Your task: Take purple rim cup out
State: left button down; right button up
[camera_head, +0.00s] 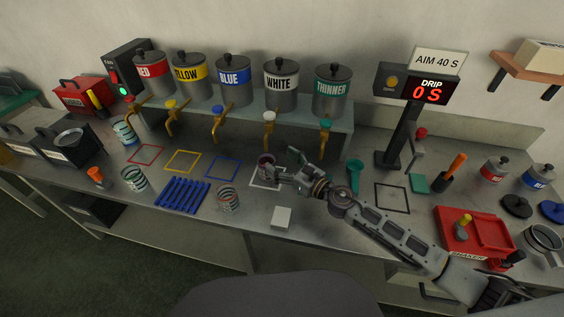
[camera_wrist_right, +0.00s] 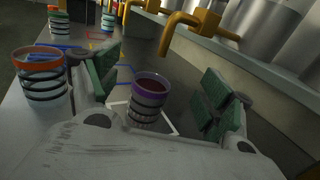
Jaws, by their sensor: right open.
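The purple rim cup (camera_head: 265,164) stands upright on the bench inside a white outlined square, below the tap of the white canister. In the right wrist view the purple rim cup (camera_wrist_right: 150,92) has dark bands and holds dark reddish contents. My right gripper (camera_head: 283,167) is at the cup's right side. In the wrist view the right gripper (camera_wrist_right: 160,93) is open, with its green-padded fingers spread on either side of the cup and no visible contact. My left gripper is not in view.
Taps hang from the shelf just behind the cup, including the white canister's tap (camera_head: 269,122). A banded cup (camera_head: 229,199) and a blue rack (camera_head: 183,193) stand to the left. A white block (camera_head: 281,218) lies in front. A green funnel-like item (camera_head: 354,172) stands to the right.

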jog(key=shift+f+b, duration=0.8)
jog(key=shift+f, duration=1.15)
notch_tip(320, 180, down, 2)
jog(key=shift+f+b, duration=0.1)
jog(key=shift+b, duration=0.65)
jog(key=shift+f, duration=0.25)
jog(key=shift+f+b, duration=0.4)
jog(key=shift+f, duration=0.25)
jog(key=shift+w+a+r, duration=0.15)
jog(key=shift+w+a, duration=0.4)
jog(key=shift+p+x, duration=0.35)
jog(key=shift+x, duration=1.95)
jog(key=shift+w+a, duration=0.3)
jog(key=shift+w, duration=0.1)
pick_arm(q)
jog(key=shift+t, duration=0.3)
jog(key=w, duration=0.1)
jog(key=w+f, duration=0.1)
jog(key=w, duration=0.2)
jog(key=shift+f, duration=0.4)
pick_arm(e)
jog(key=shift+w+a, duration=0.1)
jog(key=shift+w, duration=0.05)
